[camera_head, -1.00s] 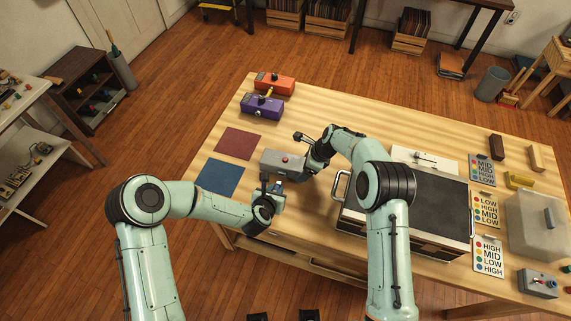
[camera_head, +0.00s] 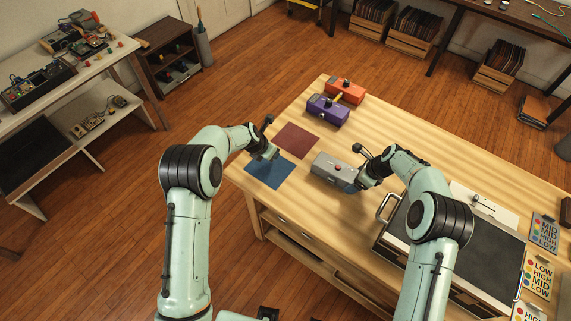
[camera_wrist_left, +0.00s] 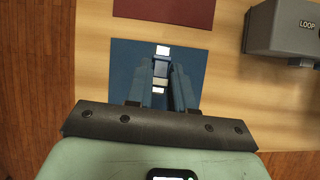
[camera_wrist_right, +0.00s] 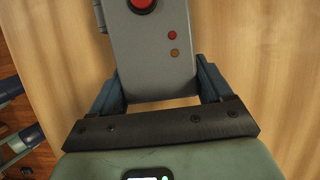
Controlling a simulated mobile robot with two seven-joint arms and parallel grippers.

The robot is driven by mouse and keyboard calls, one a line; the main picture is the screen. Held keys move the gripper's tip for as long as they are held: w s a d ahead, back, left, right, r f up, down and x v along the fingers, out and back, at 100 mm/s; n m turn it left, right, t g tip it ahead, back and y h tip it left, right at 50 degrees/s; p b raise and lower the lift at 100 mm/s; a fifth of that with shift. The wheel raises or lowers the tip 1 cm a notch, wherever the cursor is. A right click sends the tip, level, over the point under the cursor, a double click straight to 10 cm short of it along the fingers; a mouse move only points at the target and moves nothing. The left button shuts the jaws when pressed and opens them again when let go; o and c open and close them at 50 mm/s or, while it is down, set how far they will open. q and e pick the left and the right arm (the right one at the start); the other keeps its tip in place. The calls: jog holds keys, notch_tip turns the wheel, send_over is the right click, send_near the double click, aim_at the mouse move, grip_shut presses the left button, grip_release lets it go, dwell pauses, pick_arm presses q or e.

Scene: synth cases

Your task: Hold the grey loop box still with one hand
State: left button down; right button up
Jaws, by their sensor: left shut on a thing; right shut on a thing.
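The grey loop box (camera_head: 331,166), with a red button on top, sits on the wooden table. My right gripper (camera_head: 358,176) is shut on its right end. In the right wrist view the fingers lie along both sides of the grey loop box (camera_wrist_right: 158,60). The "LOOP" label on the loop box (camera_wrist_left: 275,40) shows at the right of the left wrist view. My left gripper (camera_head: 272,154) is over the blue mat (camera_head: 262,178), apart from the box. It is shut on a small piece (camera_wrist_left: 161,70) with pale and dark parts, largely hidden between the fingers.
A dark red mat (camera_head: 297,140) lies behind the blue one. A purple box (camera_head: 325,110) and an orange box (camera_head: 346,90) stand at the table's far left. A black-topped case (camera_head: 470,250) with a handle stands to the right. Bare table lies behind the loop box.

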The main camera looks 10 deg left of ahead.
pick_arm(q)
jog(key=s+r, duration=0.1)
jog(key=s+r+g, duration=0.1)
jog(key=shift+s+a+r+y, duration=0.3)
jog(key=shift+a+y, duration=0.05)
jog(key=shift+y, duration=0.05)
jog(key=shift+n, duration=0.3)
jog(key=shift+f, duration=2.9)
jog(key=c, duration=0.9)
grip_release()
jog(key=shift+r, duration=0.1)
jog(key=v, duration=1.2)
jog(key=shift+w, duration=0.15)
